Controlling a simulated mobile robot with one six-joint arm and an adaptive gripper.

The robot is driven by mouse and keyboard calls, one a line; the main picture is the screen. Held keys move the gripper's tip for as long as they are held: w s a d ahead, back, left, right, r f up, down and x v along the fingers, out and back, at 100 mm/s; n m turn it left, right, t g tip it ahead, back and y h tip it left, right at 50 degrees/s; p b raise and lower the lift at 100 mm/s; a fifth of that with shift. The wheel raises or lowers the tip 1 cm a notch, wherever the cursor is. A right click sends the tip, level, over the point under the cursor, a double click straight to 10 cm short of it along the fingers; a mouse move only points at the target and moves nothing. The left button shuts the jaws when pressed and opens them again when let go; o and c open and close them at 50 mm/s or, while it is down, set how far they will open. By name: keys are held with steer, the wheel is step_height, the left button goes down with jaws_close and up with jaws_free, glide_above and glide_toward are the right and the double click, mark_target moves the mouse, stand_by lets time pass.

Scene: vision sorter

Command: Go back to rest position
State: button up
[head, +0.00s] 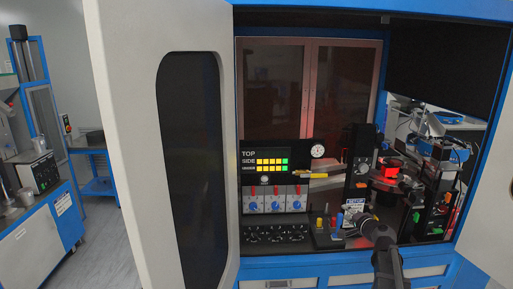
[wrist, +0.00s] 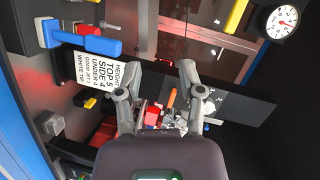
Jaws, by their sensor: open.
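My gripper (wrist: 158,72) is open in the wrist view, its two grey fingers spread apart with nothing held between them. In the head view my gripper (head: 364,228) is at the lower right of the sorter machine, in front of its open cabinet, close to the coloured knobs and the small setup sign. The arm comes up from the bottom edge. In the wrist view the fingers are beside a white label (wrist: 97,75) with printed settings. Small red, orange and white items show beyond the fingers, too small to identify.
A control panel (head: 270,200) with lit yellow and green squares and blue knobs stands left of the gripper. A red-lit round station (head: 391,171) stands behind it. The open cabinet door (head: 135,130) fills the left. A blue lever (wrist: 85,39) and a gauge (wrist: 282,22) show near the wrist.

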steer(key=s+a+f+n+g+y, duration=0.1)
steer(key=s+a+f+n+g, duration=0.4)
steer(key=a, duration=0.3)
steer(key=s+a+f+n+g, duration=0.3)
steer(key=s+a+f+g, duration=0.15)
steer(key=s+a, duration=0.3)
steer(key=s+a+f+n+g+h, duration=0.1)
steer(key=s+f+n+g+h, duration=0.1)
steer(key=s, duration=0.5)
steer(key=s+f+n+g+h, duration=0.2)
steer(key=s+f+g+h, duration=0.1)
steer(key=s, duration=0.5)
steer(key=shift+a+f+g+h, duration=0.3)
steer(key=shift+a+f+g, duration=0.05)
steer(key=shift+f+g, duration=0.1)
